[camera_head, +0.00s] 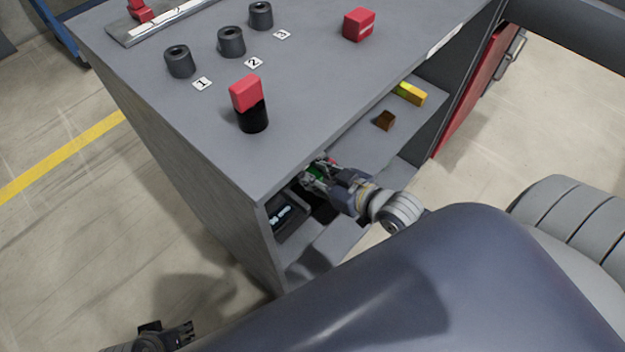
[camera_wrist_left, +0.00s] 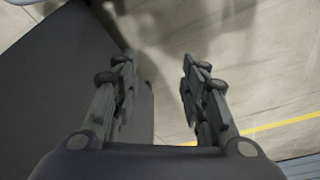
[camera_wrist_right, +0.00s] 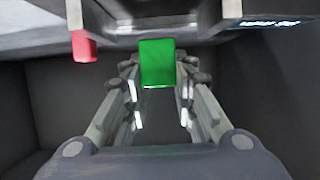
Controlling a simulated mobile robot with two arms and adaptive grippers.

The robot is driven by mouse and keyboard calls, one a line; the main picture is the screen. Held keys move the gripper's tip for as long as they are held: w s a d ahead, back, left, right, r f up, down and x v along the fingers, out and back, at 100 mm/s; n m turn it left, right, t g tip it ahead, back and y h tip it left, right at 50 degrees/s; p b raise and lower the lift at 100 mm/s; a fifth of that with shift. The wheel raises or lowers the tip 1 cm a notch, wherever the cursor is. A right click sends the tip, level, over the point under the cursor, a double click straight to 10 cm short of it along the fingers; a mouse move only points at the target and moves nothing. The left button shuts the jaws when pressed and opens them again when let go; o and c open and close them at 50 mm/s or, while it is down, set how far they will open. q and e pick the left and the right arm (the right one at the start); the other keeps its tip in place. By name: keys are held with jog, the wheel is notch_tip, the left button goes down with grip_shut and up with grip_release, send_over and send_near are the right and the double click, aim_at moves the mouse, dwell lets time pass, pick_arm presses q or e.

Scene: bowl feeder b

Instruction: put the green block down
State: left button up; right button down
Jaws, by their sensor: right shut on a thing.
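The green block (camera_wrist_right: 157,63) is between the fingertips of my right gripper (camera_wrist_right: 157,80), which is shut on it. In the head view, the right gripper (camera_head: 314,177) reaches into the open shelf space under the cabinet top, and only a small part of the green block (camera_head: 317,172) shows there. What lies directly under the block is hidden in the head view. My left gripper (camera_wrist_left: 160,75) is open and empty in the left wrist view, over the floor beside a dark surface. It also shows at the bottom left of the head view (camera_head: 182,332).
The grey cabinet top (camera_head: 310,90) carries several black cylinders (camera_head: 231,41), a red block on a black cylinder (camera_head: 246,93) and a red box (camera_head: 359,24). A brown block (camera_head: 385,120) and a yellow block (camera_head: 410,93) lie on the shelf. A dark bin (camera_head: 287,222) is left of the right gripper.

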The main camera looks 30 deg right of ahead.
notch_tip(320, 180, down, 3)
jog(key=shift+w+f+b, duration=0.1)
jog(key=shift+w+b, duration=0.05)
jog(key=shift+b, duration=0.6)
pick_arm(q)
jog(key=shift+v, duration=2.95)
pick_arm(e)
jog(key=shift+f, duration=0.15)
pick_arm(q)
jog(key=shift+w+a, duration=0.1)
pick_arm(e)
jog(key=shift+f, duration=0.15)
jog(key=c, duration=1.3)
grip_release()
jog(key=shift+c, duration=0.2)
